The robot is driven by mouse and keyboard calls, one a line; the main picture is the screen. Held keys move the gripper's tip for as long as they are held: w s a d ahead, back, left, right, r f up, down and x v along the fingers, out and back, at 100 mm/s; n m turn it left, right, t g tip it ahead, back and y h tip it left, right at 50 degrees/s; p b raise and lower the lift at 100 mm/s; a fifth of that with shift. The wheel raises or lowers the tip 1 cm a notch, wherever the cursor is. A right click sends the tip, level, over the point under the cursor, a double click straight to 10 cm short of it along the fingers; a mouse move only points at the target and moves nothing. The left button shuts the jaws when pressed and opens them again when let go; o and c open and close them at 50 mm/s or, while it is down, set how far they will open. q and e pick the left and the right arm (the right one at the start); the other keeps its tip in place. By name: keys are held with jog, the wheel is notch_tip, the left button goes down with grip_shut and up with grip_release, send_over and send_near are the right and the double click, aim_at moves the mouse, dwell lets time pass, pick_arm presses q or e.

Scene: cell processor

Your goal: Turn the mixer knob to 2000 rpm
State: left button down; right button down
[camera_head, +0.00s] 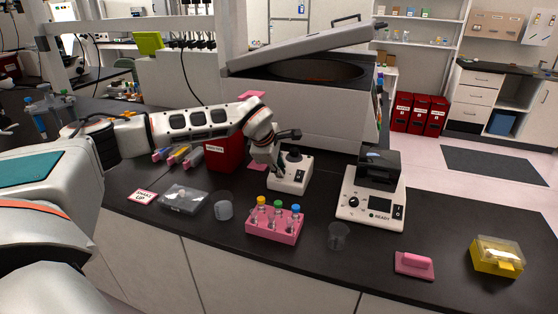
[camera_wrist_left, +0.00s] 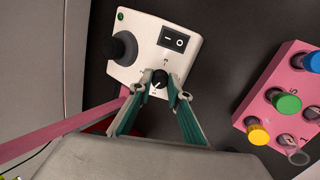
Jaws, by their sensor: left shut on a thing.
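The mixer (camera_head: 291,178) is a small white box with a dark cup on top, on the black bench. In the left wrist view the mixer (camera_wrist_left: 143,30) shows its black cup, a black rocker switch and a small black knob (camera_wrist_left: 160,77) with a white pointer mark. The mark points down and left in that view; the scale around it is too small to read. My left gripper (camera_wrist_left: 162,92) reaches down at the front of the mixer with its fingers on both sides of the knob, shut on it. The left gripper also shows in the head view (camera_head: 279,165). My right gripper is not in view.
A pink rack (camera_head: 272,229) with colour-capped tubes stands in front of the mixer. A white device with a display (camera_head: 369,207) stands to the right.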

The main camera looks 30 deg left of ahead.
pick_arm(q)
jog(key=m+p, duration=0.1)
jog(key=m, duration=0.2)
jog(key=shift+m, duration=0.4)
jog(key=m, duration=0.3)
jog(key=shift+m+g, duration=0.3)
jog(key=m, duration=0.3)
jog(key=shift+m, duration=1)
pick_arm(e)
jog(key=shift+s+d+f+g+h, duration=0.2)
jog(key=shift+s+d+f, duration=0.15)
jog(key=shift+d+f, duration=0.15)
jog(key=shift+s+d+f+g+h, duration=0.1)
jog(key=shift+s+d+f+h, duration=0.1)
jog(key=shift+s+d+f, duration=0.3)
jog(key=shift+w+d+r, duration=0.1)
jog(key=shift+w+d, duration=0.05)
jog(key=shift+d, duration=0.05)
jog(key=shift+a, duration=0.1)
pick_arm(q)
jog(key=c, duration=1.9)
grip_release()
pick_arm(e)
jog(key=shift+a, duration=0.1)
